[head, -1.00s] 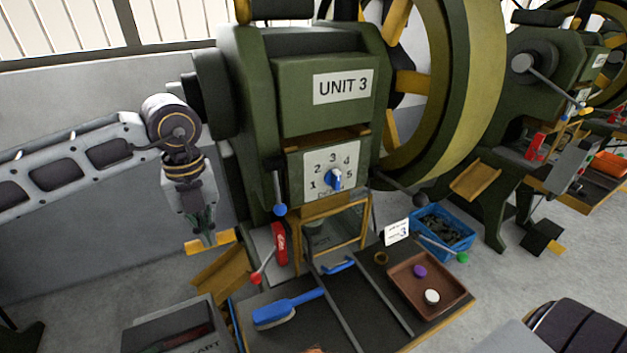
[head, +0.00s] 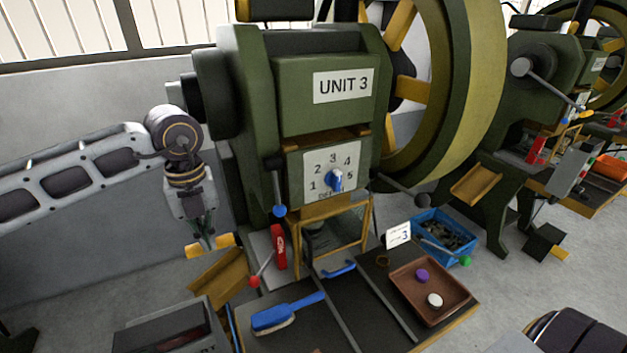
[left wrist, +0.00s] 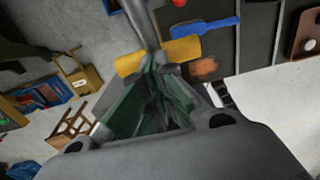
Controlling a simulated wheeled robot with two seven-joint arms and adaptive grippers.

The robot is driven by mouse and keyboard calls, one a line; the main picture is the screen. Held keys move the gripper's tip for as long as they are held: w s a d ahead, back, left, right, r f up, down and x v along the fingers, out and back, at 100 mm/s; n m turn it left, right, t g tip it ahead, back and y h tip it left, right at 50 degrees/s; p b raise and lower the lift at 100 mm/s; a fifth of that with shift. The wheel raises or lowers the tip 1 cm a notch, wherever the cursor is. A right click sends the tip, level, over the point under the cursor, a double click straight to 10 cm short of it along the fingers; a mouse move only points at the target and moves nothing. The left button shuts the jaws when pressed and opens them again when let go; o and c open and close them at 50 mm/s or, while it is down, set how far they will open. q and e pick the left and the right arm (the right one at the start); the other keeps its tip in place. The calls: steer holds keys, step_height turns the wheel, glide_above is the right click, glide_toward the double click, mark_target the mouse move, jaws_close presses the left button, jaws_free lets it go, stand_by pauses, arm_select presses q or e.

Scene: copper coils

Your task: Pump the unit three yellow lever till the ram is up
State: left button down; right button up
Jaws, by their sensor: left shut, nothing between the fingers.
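The yellow lever (head: 225,240) shows as a yellow crossbar at the lower left of the unit 3 press (head: 300,85). In the left wrist view the yellow crossbar (left wrist: 180,50) shows on both sides of my fingertips, with a grey rod beyond. My left gripper (head: 203,238) points down at the middle of the crossbar. Its fingers (left wrist: 152,65) are shut with nothing between them. The fingers overlap the bar in both views; I cannot tell whether they touch it. The ram is not clearly visible behind the yellow guard frame (head: 327,212), so its height cannot be told. My right gripper is not in view.
A red-knobbed lever (head: 254,282) and a red unit (head: 278,246) stand right of the crossbar. A blue brush (head: 288,313) and a brown tray (head: 408,288) with discs lie on the bench. A yellow chute (head: 222,277) lies below the gripper. A blue bin (head: 445,238) stands at right.

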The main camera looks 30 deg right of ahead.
arm_select(q)
steer(key=shift+w+f+b, duration=0.45)
steer(key=shift+f, duration=0.35)
steer(key=shift+w+f+b, duration=0.45)
steer(key=shift+f, duration=0.35)
steer(key=shift+w+f, duration=0.25)
steer(key=shift+f, duration=0.1)
steer(key=shift+w, duration=0.1)
steer(key=shift+f+b, duration=0.1)
steer(key=shift+b, duration=0.2)
steer(key=shift+r, duration=0.25)
